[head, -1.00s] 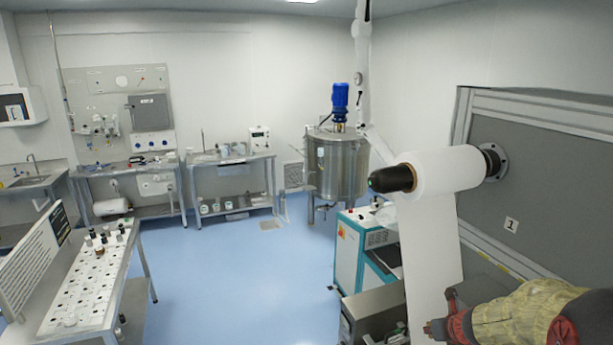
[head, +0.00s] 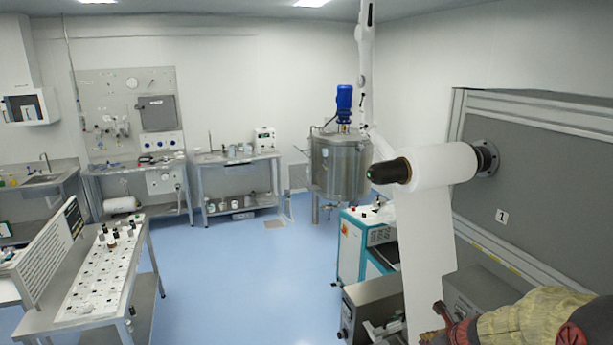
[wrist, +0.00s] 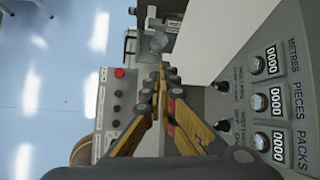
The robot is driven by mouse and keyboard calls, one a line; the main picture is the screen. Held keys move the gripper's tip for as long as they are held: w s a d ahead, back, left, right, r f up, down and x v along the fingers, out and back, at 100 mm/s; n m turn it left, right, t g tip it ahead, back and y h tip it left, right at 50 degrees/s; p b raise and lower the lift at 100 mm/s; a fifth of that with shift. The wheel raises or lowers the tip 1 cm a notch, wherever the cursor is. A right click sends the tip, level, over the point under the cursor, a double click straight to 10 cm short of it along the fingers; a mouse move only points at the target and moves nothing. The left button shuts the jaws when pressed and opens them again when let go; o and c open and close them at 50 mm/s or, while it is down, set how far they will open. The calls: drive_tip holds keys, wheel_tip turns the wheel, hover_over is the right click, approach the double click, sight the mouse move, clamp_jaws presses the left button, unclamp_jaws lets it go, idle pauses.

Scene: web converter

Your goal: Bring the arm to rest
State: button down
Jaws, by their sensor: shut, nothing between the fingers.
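My gripper (wrist: 163,75) shows in the wrist view with its yellow and dark fingers drawn together at the tips, shut and empty. It is in front of a grey control panel (wrist: 285,80) with counters marked METRES, PIECES and PACKS, which lies to its right. My arm, in a yellowish and red cover, shows at the bottom right of the head view.
A white web roll (head: 435,166) on a shaft sticks out from the grey wall machine (head: 490,200), its sheet hanging close to my arm. A teal-and-white cabinet (head: 352,245) stands behind. A bottle table (head: 150,285) is at left. Blue floor (head: 240,270) between is clear.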

drive_tip(key=s+a+f+n+g+y+b, duration=0.1)
drive_tip(key=s+a+n+g+b, duration=0.15)
drive_tip(key=s+a+n, duration=0.4)
drive_tip(key=s+a+n+g+y+b, duration=0.1)
drive_tip(key=s+a+n+b, duration=0.3)
drive_tip(key=s+n, duration=0.55)
drive_tip(key=s+a+f+n+t+h+b, duration=0.1)
drive_tip(key=s+a+f+n+b, duration=0.1)
drive_tip(key=s+f+n+b, duration=0.2)
drive_tip(key=s+a+f+n+h+b, duration=0.2)
drive_tip(key=s+f+n+b, duration=0.2)
drive_tip(key=s+n+b, duration=0.6)
drive_tip(key=shift+s+t+b, duration=0.35)
drive_tip(key=shift+s+b, duration=0.3)
drive_tip(key=shift+b, duration=3)
